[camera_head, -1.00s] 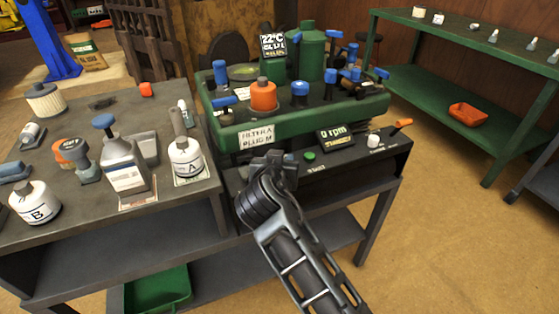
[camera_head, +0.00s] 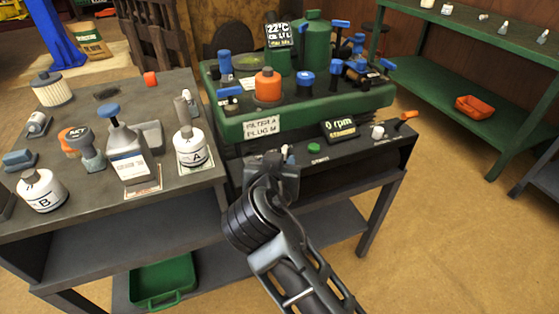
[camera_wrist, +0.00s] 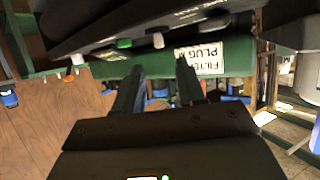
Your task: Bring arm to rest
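My gripper (camera_head: 280,168) is at the end of my arm, low in front of the dark bench with the green machine (camera_head: 390,92). In the wrist view my gripper (camera_wrist: 160,64) has its two fingers apart with nothing between them. The machine's green edge and its white label (camera_wrist: 209,57) show upside down beyond the fingers. In the head view the fingertips are partly hidden by the wrist, and I cannot tell whether they touch the bench front.
The left table (camera_head: 75,217) holds bottle A (camera_head: 191,158), bottle B (camera_head: 42,201), a blue-capped jug (camera_head: 128,165) and a filter (camera_head: 52,90). A green crate (camera_head: 163,296) sits below. A green shelf (camera_head: 450,88) holds an orange tray (camera_head: 481,107). Floor is clear at right.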

